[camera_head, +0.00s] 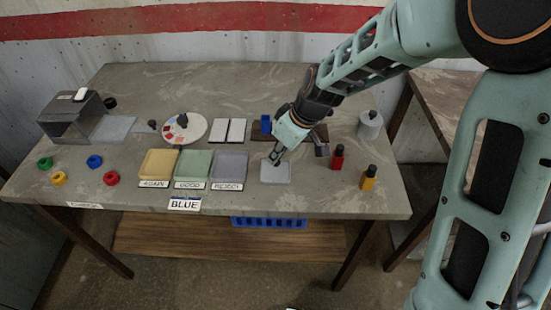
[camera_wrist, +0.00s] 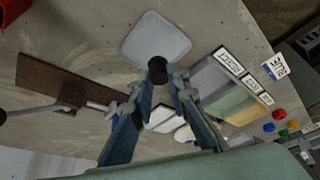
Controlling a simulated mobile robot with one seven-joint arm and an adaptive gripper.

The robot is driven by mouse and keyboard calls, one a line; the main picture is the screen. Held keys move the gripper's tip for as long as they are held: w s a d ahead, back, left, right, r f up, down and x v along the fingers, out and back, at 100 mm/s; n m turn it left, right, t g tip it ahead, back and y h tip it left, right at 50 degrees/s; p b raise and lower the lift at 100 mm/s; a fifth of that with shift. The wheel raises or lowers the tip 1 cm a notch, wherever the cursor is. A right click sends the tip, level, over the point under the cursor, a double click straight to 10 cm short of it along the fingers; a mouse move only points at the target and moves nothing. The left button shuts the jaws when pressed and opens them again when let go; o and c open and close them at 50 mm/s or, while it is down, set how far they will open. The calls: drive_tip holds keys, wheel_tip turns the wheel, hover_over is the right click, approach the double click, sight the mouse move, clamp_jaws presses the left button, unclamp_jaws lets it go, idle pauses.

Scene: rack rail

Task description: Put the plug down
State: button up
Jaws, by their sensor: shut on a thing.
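My gripper (camera_head: 277,157) is shut on the plug, just above a pale grey square pad near the front of the table. In the wrist view, my gripper (camera_wrist: 158,82) has its fingertips around the plug (camera_wrist: 157,70), which shows as a dark round end. The rest of the plug is hidden, and its colour cannot be told. The pad (camera_head: 276,176) is bare apart from what the gripper covers. It also shows in the wrist view (camera_wrist: 155,35), beside the plug. I cannot tell whether the plug touches it.
Yellow (camera_head: 158,163), green (camera_head: 193,164) and grey (camera_head: 230,165) labelled trays stand left of the pad. Red (camera_head: 337,157) and yellow (camera_head: 369,178) black-topped pieces stand right. Behind is a brown board (camera_head: 320,133) with a blue block (camera_head: 265,125). Several coloured rings lie far left.

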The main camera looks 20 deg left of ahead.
wheel_tip(320, 180, down, 3)
drive_tip(key=shift+w+a+f+b, duration=0.1)
drive_tip(key=shift+f+b, duration=0.05)
drive_tip(key=shift+b, duration=0.7)
drive_tip(key=shift+f, duration=0.15)
drive_tip(key=o, duration=0.8)
drive_tip(key=shift+c, duration=0.2)
drive_tip(key=shift+r, duration=0.3)
drive_tip(key=v, duration=1.2)
drive_tip(key=shift+f, duration=0.1)
